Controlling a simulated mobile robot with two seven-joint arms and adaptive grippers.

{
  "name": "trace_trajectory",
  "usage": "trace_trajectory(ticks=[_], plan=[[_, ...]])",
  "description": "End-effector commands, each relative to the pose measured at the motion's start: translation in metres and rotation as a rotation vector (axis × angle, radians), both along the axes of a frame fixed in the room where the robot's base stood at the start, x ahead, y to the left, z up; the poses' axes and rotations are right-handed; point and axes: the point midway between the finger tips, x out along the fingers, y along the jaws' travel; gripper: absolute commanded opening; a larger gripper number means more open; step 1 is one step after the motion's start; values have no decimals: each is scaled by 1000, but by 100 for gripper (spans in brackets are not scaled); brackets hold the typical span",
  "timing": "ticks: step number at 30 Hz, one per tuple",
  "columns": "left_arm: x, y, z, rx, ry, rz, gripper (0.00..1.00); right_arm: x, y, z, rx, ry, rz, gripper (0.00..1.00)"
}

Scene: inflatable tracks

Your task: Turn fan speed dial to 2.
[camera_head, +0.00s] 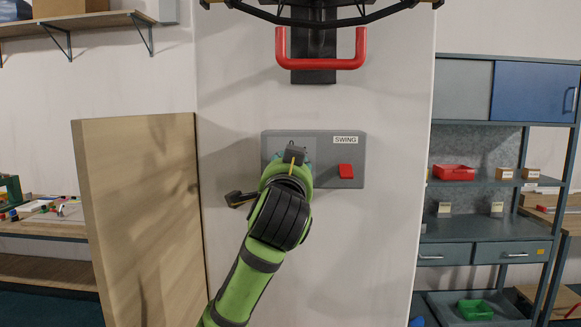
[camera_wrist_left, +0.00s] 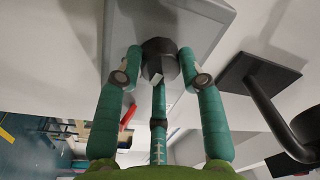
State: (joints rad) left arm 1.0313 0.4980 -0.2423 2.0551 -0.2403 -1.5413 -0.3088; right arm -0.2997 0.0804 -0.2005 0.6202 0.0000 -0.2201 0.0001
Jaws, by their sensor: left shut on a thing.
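My left gripper (camera_head: 300,160) is at the left part of the panel, and my wrist hides the dial in the head view. In the left wrist view, the dark round fan speed dial (camera_wrist_left: 160,62) stands on the panel with a small pale mark on its rim. The teal fingers of my left gripper (camera_wrist_left: 160,79) are shut on it from both sides. No speed numbers are readable. My right gripper is out of view.
A black lever (camera_head: 238,198) sticks out just left of my wrist; its bracket and bar are close beside the fingers in the left wrist view (camera_wrist_left: 262,88). A red handle (camera_head: 320,64) hangs above the panel. A wooden board (camera_head: 140,210) stands at left, shelves (camera_head: 470,225) at right.

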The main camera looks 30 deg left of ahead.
Motion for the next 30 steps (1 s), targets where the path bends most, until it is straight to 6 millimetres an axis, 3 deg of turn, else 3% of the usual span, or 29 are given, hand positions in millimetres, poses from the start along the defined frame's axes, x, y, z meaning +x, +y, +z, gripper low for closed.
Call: trace_trajectory(ticks=[2, 3, 4, 17, 30], plan=[[0, 0, 0, -1, 1, 0, 6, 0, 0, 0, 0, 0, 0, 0], [0, 0, 0, -1, 1, 0, 55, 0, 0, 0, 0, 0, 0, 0], [0, 0, 0, -1, 1, 0, 62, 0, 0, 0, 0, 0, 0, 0], [-6, -4, 0, 1, -3, -1, 62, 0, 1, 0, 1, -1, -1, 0], [-79, -47, -8, 0, -4, -4, 62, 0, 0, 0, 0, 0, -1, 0]])
